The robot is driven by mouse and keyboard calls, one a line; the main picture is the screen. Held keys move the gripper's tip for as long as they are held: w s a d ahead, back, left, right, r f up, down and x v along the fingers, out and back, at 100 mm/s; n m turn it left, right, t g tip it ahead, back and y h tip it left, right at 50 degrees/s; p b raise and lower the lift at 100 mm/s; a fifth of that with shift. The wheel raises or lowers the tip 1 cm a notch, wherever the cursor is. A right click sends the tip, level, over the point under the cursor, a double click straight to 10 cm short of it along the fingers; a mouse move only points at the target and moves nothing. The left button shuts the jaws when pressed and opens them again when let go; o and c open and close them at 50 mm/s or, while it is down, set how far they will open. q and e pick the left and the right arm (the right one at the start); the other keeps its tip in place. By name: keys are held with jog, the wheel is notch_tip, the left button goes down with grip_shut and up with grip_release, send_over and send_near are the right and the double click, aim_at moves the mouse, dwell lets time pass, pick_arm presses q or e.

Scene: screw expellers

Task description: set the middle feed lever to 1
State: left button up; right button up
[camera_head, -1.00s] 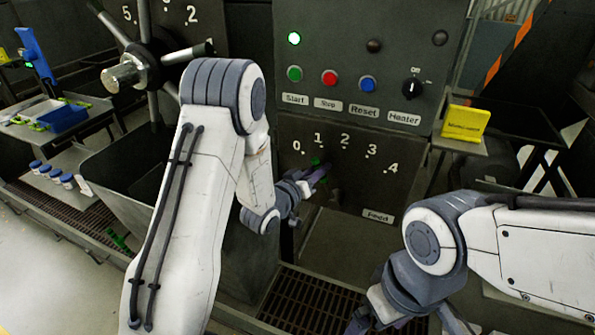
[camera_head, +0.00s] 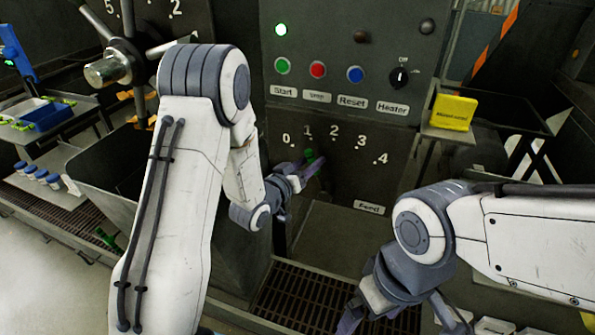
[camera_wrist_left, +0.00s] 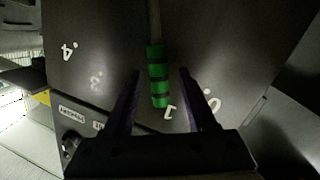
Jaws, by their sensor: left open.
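The feed lever's green handle (camera_head: 309,154) shows just below the 1 on the dark dial panel marked 0 to 4, above the "Feed" label (camera_head: 369,207). In the left wrist view, the green handle with dark bands (camera_wrist_left: 158,75) hangs from a grey rod, its tip beside the 1. My left gripper (camera_head: 308,170) is at the lever. In the wrist view its two dark fingers (camera_wrist_left: 161,77) stand open on either side of the handle, with gaps at both sides. The lever's pivot is hidden. My right gripper (camera_head: 350,318) is at the bottom, partly hidden; its opening is unclear.
A yellow block (camera_head: 453,112) sits on a ledge at right. A spoked handwheel (camera_head: 110,70) stands at left. A floor grate (camera_head: 305,300) lies below.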

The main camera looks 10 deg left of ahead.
pick_arm(q)
jog(key=f+p+v, duration=0.1)
jog(key=p+v, duration=0.8)
jog(key=shift+r+p, duration=0.3)
jog(key=shift+r, duration=0.15)
jog(key=shift+s, duration=0.15)
